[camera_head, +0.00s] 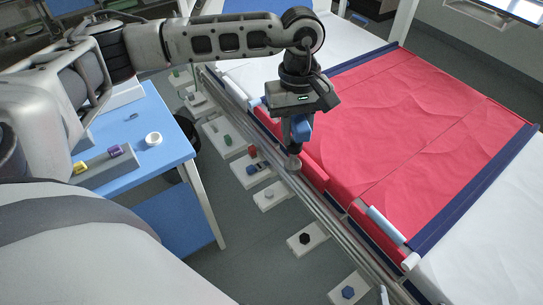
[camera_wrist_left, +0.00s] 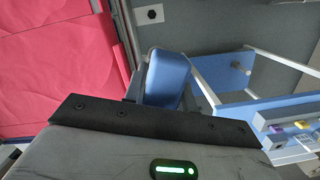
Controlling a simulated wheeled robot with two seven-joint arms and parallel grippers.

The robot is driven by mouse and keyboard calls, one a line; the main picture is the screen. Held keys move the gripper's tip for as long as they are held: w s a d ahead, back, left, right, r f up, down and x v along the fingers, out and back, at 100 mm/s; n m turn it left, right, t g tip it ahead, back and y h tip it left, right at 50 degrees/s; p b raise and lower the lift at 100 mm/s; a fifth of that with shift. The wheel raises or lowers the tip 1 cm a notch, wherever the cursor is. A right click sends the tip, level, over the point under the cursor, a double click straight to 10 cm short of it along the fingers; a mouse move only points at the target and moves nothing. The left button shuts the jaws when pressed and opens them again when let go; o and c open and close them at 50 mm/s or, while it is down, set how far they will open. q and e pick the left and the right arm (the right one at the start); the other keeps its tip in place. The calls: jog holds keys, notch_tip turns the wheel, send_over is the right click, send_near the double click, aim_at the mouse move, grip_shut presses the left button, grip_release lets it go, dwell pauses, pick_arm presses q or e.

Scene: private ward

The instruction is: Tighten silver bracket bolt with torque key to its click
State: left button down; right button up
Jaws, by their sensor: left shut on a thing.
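My left gripper (camera_head: 299,118) is above the near edge of the bed, pointing down and shut on a blue-handled torque key (camera_head: 302,130). The key's round silver lower end (camera_head: 294,162) shows over the metal bed rail; I cannot tell whether it touches anything. In the left wrist view the blue handle (camera_wrist_left: 167,78) sticks out beyond the dark gripper body, and its working end is hidden. A pale grey bolt (camera_head: 268,193), perhaps the silver one, is on a white plate left of the rail, apart from the key.
Several white plates with coloured bolts line the rail, including a black bolt (camera_head: 304,238) and a blue bolt (camera_head: 348,292). The bed has a red cover (camera_head: 420,120). A blue table (camera_head: 168,122) at left holds a grey rack (camera_head: 105,165) and white ring (camera_head: 153,139).

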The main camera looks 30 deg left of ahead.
pick_arm(q)
jog(key=w+a+f+n+b, duration=0.1)
jog(key=a+f+n+b, duration=0.1)
jog(key=f+n, duration=0.5)
jog(key=w+a+f+n+t+b, duration=0.1)
jog(key=a+f+n, duration=0.3)
jog(key=n, duration=0.8)
jog(key=w+a+f+n+t+y+b, duration=0.1)
jog(key=w+a+f+n+b, duration=0.2)
jog(key=f+n, duration=0.6)
jog(key=shift+w+a+f+b, duration=0.2)
jog(key=shift+a+f+b, duration=0.15)
jog(key=shift+a, duration=0.25)
pick_arm(e)
jog(key=shift+a+f+m+t+y, duration=0.15)
jog(key=shift+a+f, duration=0.15)
jog(key=shift+f, duration=0.35)
jog(key=shift+a+f+m+t+y, duration=0.15)
jog(key=shift+a+f, duration=0.1)
jog(key=shift+f, duration=0.35)
pick_arm(q)
jog(key=shift+w, duration=0.1)
